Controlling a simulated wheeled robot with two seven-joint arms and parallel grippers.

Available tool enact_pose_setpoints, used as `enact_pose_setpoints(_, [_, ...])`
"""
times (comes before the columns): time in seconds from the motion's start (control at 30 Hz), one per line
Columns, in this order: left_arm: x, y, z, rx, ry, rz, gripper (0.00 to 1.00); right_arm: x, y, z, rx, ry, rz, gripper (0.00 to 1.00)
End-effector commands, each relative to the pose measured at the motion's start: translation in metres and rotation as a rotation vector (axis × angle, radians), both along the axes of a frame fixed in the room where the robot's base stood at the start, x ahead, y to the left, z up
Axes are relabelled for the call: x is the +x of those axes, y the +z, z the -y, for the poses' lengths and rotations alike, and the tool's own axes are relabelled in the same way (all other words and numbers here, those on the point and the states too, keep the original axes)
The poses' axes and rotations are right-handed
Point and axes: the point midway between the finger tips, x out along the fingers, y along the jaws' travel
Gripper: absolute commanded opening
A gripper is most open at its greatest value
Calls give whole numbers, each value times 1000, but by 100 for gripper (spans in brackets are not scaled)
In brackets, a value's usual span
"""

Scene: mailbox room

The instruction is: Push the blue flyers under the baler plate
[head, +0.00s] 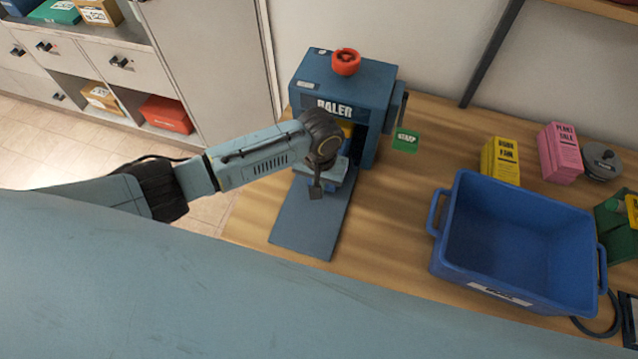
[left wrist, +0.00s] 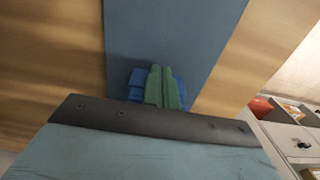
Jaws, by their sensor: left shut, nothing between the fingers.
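The blue baler (head: 345,85) stands on the wooden table with a red knob on top. Its yellow part (head: 347,128) shows in the opening, mostly behind my left arm. A flat blue-grey bed (head: 310,222) extends from its front; it also fills the middle of the left wrist view (left wrist: 175,35). My left gripper (head: 316,192) is over this bed just in front of the opening, shut and empty. Its shut fingers (left wrist: 163,88) look green in the left wrist view. Blue stepped shapes flank them; I cannot tell whether these are flyers or gripper parts. No blue flyers are clearly visible.
A green tag (head: 405,141) is beside the baler. A blue bin (head: 515,240) stands to the right. Yellow (head: 500,160) and pink (head: 560,152) stacks are behind it. Bare table lies between bed and bin. Drawers (head: 115,65) are at the far left.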

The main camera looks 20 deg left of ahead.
Motion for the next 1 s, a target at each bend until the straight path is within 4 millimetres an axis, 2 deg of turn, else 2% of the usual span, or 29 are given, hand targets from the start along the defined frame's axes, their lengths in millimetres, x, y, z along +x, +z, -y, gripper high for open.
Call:
enact_pose_setpoints(0.2, [27, 1, 2, -3, 4, 2, 0, 0, 1, 0, 0, 0, 0, 36])
enact_pose_setpoints(0.37, [36, 0, 2, -2, 1, 1, 0, 1, 0, 0, 0, 0, 1, 36])
enact_pose_setpoints(0.77, [36, 1, 2, -1, 0, 0, 0, 2, 1, 0, 0, 0, 3, 36])
enact_pose_setpoints(1.0, [23, 4, 2, -2, -2, -2, 0, 4, 21, 0, 0, 0, 6, 36])
